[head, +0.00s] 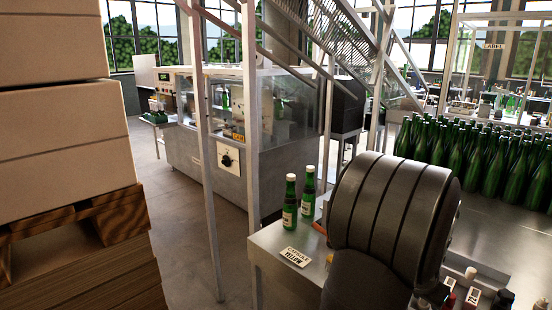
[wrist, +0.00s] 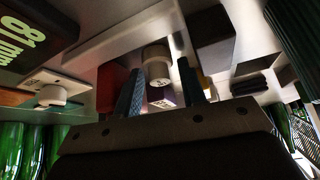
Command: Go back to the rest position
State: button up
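In the wrist view my gripper (wrist: 160,72) shows two blue textured fingers standing well apart. I see nothing clamped between them. A white cylinder (wrist: 157,62) and a purple block (wrist: 160,97) show in the gap, seemingly beyond the fingers. In the head view my dark arm fills the right foreground and hides part of the steel bench (head: 275,241); the gripper is not visible there. Two green bottles with cream labels (head: 290,203) (head: 308,194) stand upright on the bench. A card reading "CAPSULE YELLOW" (head: 295,257) lies in front of them.
Many green bottles (head: 480,160) stand close together at right. Small items, including a card marked 72 (head: 472,297), crowd the bench's front right. Stacked boxes (head: 60,110) on a pallet (head: 75,233) rise at left. A slim post (head: 208,170) stands before the machine (head: 260,140).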

jog(key=shift+r, duration=0.1)
jog(key=v, duration=1.2)
jog(key=x, duration=1.2)
notch_tip(320, 180, up, 9)
jog(key=shift+r, duration=0.1)
jog(key=s+d+r, duration=0.1)
jog(key=s+d, duration=1)
jog(key=d, duration=0.2)
jog(key=s+d, duration=1)
jog(key=d, duration=0.4)
jog(key=w+f, duration=0.1)
jog(key=w, duration=0.1)
jog(key=w+f, duration=0.1)
jog(key=w, duration=0.2)
jog(key=w+f, duration=0.2)
jog(key=shift+w+f, duration=0.1)
jog(key=shift+w, duration=0.2)
jog(key=shift+w+d+f, duration=0.1)
jog(key=shift+w+f, duration=0.2)
jog(key=shift+w, duration=0.2)
